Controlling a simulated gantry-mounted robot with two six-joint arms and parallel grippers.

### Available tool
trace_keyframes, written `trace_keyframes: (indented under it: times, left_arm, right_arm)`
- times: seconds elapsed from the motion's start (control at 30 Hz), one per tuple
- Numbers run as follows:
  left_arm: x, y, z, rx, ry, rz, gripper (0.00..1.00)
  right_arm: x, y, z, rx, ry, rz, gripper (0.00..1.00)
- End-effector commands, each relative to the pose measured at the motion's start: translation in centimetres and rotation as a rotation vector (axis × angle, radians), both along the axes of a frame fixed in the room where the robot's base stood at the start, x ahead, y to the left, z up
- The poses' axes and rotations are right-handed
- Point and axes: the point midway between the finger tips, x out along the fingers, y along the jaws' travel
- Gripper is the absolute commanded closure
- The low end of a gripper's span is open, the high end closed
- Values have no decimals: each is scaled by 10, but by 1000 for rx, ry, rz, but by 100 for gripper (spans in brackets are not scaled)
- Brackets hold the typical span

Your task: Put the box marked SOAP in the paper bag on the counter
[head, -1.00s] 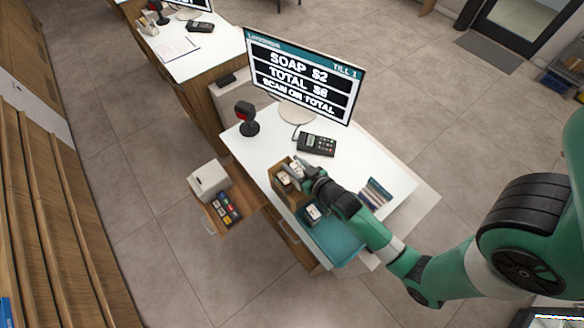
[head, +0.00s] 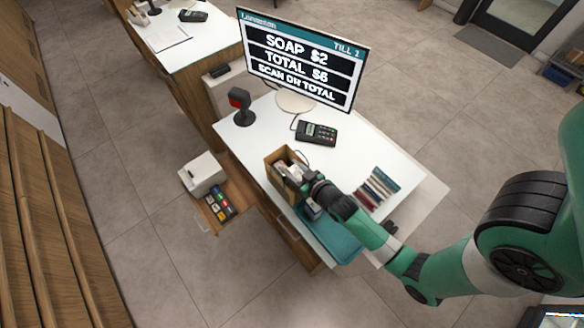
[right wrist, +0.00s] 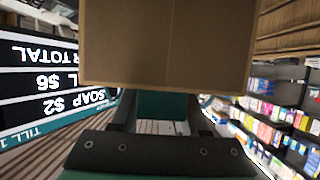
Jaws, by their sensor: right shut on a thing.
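The brown paper bag (head: 288,192) stands open on the white counter, left of my right arm. My right gripper (head: 303,180) reaches over its right rim. Pale items (head: 284,168) show in the bag's mouth. In the right wrist view the bag's brown wall (right wrist: 170,45) fills the upper middle and hides the fingertips of my right gripper and whatever lies between them. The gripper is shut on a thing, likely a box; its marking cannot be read. The till screen (head: 300,58) reads SOAP $2. My left gripper is not in view.
A teal mat or tray (head: 335,240) lies beside the bag, with a small box (head: 312,212) partly behind my arm. A card terminal (head: 317,132), a scanner (head: 241,105) and a rack of thin packets (head: 378,188) stand around.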

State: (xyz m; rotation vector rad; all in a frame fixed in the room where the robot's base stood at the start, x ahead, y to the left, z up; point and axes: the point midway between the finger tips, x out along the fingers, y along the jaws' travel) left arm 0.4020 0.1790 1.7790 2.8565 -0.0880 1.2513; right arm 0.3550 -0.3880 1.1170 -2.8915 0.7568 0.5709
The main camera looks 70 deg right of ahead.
Motion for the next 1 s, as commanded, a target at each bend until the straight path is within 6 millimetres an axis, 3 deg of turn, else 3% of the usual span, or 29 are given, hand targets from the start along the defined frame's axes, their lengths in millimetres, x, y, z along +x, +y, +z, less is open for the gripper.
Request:
trace_keyframes:
  times: [0.2, 0.23, 0.4, 0.77, 1.0]
  left_arm:
    - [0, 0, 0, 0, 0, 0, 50]
    - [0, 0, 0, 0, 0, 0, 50]
    - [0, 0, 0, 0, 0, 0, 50]
    - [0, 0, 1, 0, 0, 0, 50]
    - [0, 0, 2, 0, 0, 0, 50]
  right_arm:
    - [0, 0, 1, 0, 0, 0, 100]
    - [0, 0, 1, 0, 0, 0, 50]
    - [0, 0, 0, 0, 0, 0, 21]
    - [-4, 2, 2, 1, 2, 0, 21]
    - [-43, 24, 19, 1, 3, 1, 21]
